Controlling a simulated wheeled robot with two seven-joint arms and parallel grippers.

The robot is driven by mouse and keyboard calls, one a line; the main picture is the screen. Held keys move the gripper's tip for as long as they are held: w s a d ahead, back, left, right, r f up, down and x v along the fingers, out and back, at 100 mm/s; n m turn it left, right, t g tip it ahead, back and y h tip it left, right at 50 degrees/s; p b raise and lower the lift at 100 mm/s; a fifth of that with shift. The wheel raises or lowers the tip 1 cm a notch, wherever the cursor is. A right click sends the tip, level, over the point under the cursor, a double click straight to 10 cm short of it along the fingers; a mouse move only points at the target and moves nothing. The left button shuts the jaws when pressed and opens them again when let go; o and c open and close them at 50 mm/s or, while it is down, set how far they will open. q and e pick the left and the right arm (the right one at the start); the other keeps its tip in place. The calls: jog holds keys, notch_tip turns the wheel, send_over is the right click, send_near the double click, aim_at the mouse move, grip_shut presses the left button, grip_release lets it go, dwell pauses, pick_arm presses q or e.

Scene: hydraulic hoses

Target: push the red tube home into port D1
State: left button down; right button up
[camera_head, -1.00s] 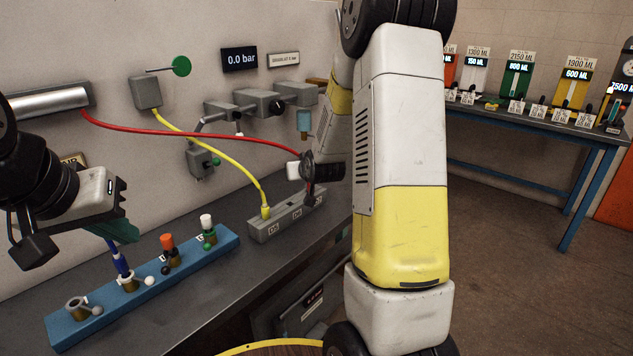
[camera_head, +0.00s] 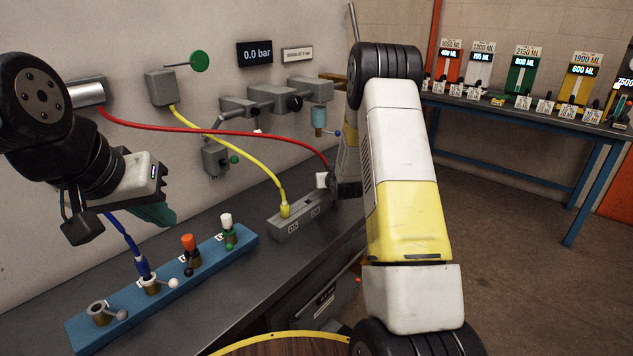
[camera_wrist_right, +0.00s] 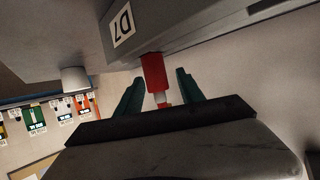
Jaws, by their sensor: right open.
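The red tube (camera_head: 220,134) runs from the wall unit at left to the right end of the grey port block (camera_head: 283,232). In the right wrist view its red end (camera_wrist_right: 153,72) meets the block (camera_wrist_right: 185,25) beside an upside-down label resembling D7. How deep it sits I cannot tell. My right gripper (camera_wrist_right: 157,90) is open, one green finger on either side of the red end, with gaps visible. In the head view my right arm largely hides this gripper. My left gripper (camera_head: 155,213) is above the blue block; its fingers are partly hidden.
A yellow tube (camera_head: 240,152) stands plugged into the grey block, left of the red one. The blue block (camera_head: 215,252) in front carries a blue hose (camera_head: 140,262) and orange and white caps. A bench with displays (camera_head: 530,110) stands at the back right.

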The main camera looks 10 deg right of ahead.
jog(key=shift+w, duration=0.1)
jog(key=shift+c, duration=0.5)
grip_shut()
